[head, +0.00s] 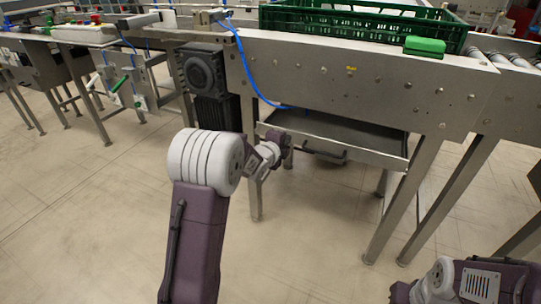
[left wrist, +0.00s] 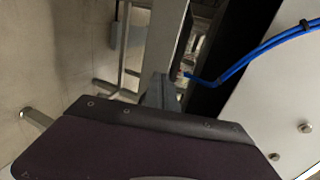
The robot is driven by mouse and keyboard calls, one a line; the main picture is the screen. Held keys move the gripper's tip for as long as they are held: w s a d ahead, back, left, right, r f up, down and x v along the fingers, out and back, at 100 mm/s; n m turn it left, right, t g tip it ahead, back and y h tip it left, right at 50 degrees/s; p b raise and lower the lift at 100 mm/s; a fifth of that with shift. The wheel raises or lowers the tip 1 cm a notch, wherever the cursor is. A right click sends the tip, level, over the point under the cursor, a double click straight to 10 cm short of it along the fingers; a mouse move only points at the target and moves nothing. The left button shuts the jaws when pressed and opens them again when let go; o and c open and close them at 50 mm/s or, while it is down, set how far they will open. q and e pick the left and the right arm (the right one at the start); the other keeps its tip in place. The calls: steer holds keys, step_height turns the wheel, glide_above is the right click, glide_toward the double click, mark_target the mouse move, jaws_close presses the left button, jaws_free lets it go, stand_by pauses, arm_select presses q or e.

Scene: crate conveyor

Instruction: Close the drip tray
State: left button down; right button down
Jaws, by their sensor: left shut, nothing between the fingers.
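The drip tray (head: 380,157) is a shallow grey metal tray under the conveyor. It stands out from beneath the side panel, so its dark inside shows. A dark handle (head: 330,156) is on its front wall. My left gripper (head: 287,150) is shut and empty at the left part of the tray's front; I cannot tell whether it touches. In the left wrist view, the shut fingers (left wrist: 160,92) are beside a long grey metal edge (left wrist: 168,35), which looks like the tray's front. Part of my right arm shows at the bottom right of the head view, but its gripper does not.
The conveyor side panel (head: 350,75) is above the tray, with a green crate (head: 345,27) and a green block (head: 424,46) on top. A blue cable (head: 250,75) hangs near the tray's left end. Metal legs (head: 405,205) flank the tray. The floor in front is clear.

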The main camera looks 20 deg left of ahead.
arm_select(q)
steer(key=p+v, duration=0.3)
steer(key=v, duration=0.7)
